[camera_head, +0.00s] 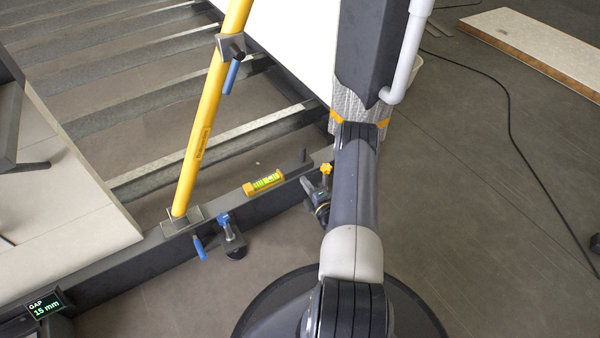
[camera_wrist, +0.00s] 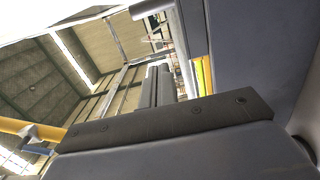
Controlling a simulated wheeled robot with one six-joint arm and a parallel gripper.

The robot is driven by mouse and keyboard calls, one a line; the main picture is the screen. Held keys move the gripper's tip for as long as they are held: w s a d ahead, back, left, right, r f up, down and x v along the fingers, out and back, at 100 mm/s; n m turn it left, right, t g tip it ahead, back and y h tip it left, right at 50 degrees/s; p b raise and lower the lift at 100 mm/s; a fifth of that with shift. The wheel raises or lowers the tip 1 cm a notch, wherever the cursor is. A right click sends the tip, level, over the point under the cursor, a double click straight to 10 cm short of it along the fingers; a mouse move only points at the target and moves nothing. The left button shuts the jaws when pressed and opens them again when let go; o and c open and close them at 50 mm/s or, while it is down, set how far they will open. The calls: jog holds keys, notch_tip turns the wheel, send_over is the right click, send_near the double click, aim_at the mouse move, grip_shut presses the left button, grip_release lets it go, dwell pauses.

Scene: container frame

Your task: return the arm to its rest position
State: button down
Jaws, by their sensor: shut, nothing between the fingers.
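My arm (camera_head: 355,190) rises from my round dark base at the bottom of the head view and reaches up past a dark column-like link at the top. The head view does not clearly show its end. In the wrist view, the fingers of my gripper (camera_wrist: 158,72) stand close together beyond a dark bar with screws. They are shut with nothing between them. The wrist view looks up towards a roof and windows.
A yellow prop (camera_head: 205,130) leans from a dark frame beam (camera_head: 140,262). A yellow-green level (camera_head: 264,183) lies on the beam, with a blue-handled clamp (camera_head: 230,235) nearby. A gap display (camera_head: 45,306) reads 15 mm. A black cable (camera_head: 510,110) crosses open floor at right.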

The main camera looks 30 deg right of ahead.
jog(key=shift+s, duration=0.5)
jog(key=shift+w, duration=0.1)
